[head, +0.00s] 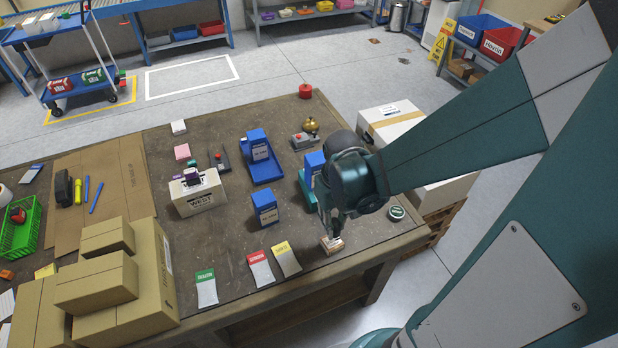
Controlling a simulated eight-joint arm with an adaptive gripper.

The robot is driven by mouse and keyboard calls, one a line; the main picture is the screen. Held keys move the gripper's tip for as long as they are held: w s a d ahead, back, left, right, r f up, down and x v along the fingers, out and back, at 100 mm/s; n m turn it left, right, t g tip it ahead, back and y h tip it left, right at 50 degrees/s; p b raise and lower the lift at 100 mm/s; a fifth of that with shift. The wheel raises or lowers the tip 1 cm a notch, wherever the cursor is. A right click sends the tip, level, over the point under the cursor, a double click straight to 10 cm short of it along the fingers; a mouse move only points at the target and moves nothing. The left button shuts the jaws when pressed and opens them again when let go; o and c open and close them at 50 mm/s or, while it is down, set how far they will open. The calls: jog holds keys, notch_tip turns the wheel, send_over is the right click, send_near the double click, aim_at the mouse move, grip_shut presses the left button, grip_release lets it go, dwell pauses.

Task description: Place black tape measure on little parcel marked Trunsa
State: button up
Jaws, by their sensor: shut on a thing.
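My gripper (337,226) is low over the front right part of the workbench, pointing down. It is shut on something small. The dark fingers and the view from above keep me from making out what it is. A little brown parcel (332,244) with a pale label is directly at the fingertips, near the bench's front edge. Its writing is too small to read, and I cannot tell whether the fingers or the held thing touch it. A black, blocky object (64,188) stands on the cardboard at the left. I cannot tell whether it is a tape measure.
Green, red and yellow-topped cards (260,268) lie left of the parcel. A blue box (265,208) stands behind them. A round green-and-white tin (396,213) is to the right. Stacked cartons (105,275) fill the front left. The bench (225,250) is bare between cards and cartons.

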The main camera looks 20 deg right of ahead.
aim_at(334, 222)
jog(key=shift+f, duration=0.3)
jog(key=shift+f, duration=0.15)
jog(key=shift+f+b, duration=0.65)
jog(key=shift+f, duration=1.3)
jog(key=shift+f, duration=0.1)
jog(key=o, duration=1)
jog(key=shift+r+p, duration=1.55)
jog(key=shift+r, duration=4.6)
